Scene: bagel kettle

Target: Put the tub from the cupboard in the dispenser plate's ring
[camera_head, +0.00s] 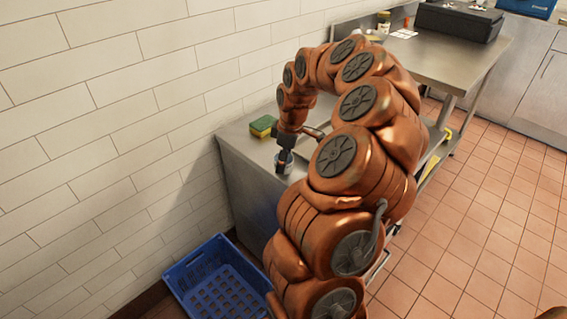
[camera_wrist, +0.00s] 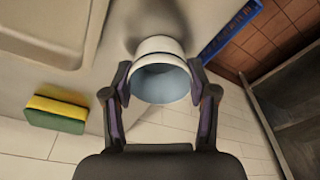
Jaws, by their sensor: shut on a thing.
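A small tub, white outside and pale blue-grey inside, sits between the fingers of my gripper (camera_wrist: 163,92) in the wrist view (camera_wrist: 158,46). Its open mouth faces the wrist camera. My gripper is shut on it, one finger on each side. In the head view my gripper (camera_head: 283,155) points down over the near end of the steel counter (camera_head: 245,165), with the tub (camera_head: 285,162) partly hidden by it. I cannot tell whether the tub touches the counter. I cannot make out the dispenser plate, its ring or the source cupboard; my arm covers much of the counter.
A yellow and green sponge (camera_head: 263,126) lies on the counter by the wall, left of the tub; it also shows in the wrist view (camera_wrist: 57,113). A blue crate (camera_head: 176,279) stands below the counter's end. A farther steel table (camera_head: 440,57) bears a dark box (camera_head: 458,22). Tiled floor is open at right.

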